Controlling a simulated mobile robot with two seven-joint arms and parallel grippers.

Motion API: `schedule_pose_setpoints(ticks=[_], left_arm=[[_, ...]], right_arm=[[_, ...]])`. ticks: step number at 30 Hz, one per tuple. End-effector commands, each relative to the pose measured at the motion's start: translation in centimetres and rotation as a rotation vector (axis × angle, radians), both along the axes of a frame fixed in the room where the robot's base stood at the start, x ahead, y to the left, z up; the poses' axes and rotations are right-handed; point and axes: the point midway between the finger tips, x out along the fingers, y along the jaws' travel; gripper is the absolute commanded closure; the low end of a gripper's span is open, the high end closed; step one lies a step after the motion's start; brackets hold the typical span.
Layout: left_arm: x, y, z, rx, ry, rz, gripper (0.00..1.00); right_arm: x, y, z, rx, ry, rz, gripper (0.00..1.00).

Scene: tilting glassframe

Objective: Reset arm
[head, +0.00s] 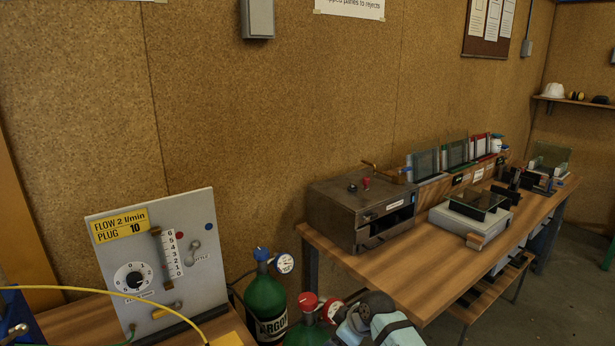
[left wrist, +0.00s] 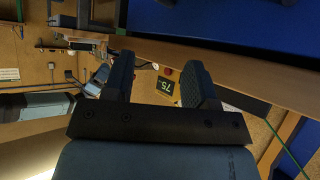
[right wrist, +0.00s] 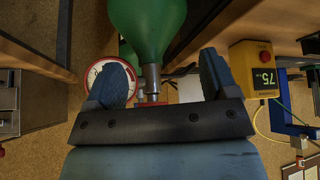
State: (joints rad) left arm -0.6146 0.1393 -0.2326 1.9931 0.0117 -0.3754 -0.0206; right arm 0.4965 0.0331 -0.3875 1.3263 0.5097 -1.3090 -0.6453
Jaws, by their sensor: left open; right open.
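In the left wrist view my left gripper (left wrist: 158,85) has its two dark fingers apart with nothing between them. A green bottle (right wrist: 148,25) with a metal neck shows beyond and between the fingers, and a round gauge (right wrist: 100,72) is partly hidden by one finger. I cannot tell whether the fingers touch either. In the head view an arm part with a blue-grey end shows at the bottom, beside the bottles.
In the head view a flow panel (head: 160,255) stands at the left, by a yellow hose (head: 100,293). Green gas bottles (head: 265,305) stand between two benches. The right bench (head: 395,275) bears a metal oven (head: 350,212), glass panes and a grey device (head: 470,222). Bare wood shows at its near end.

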Motion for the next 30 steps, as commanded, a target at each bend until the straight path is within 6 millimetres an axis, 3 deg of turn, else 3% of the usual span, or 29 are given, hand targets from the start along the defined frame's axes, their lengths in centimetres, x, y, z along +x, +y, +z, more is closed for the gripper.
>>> schedule_pose_setpoints(ticks=[1,6,12,17,21,25,30], left_arm=[[0.0,0.0,0.4,0.001,0.0,0.001,0.48],[0.0,0.1,1.0,0.001,-0.001,0.003,0.48],[0.0,0.2,1.6,0.002,-0.002,0.004,0.48],[-0.1,0.2,2.0,0.002,-0.001,0.006,0.48],[-0.1,0.2,2.4,0.003,0.0,0.006,0.48],[-0.1,0.3,2.6,0.003,0.0,0.006,0.48],[-0.1,0.2,2.6,0.003,0.0,0.006,0.48]], right_arm=[[-2.0,-0.5,-2.1,0.016,-0.004,-0.049,0.21],[-8.4,-2.6,-7.3,0.078,-0.058,-0.236,0.21],[-17.0,-5.5,-10.6,0.146,-0.133,-0.432,0.21],[-24.4,-8.0,-11.1,0.202,-0.203,-0.563,0.21],[-30.2,-9.8,-10.1,0.247,-0.261,-0.646,0.21],[-33.8,-10.9,-8.8,0.283,-0.302,-0.69,0.21],[-35.8,-11.5,-7.9,0.305,-0.327,-0.713,0.21]])
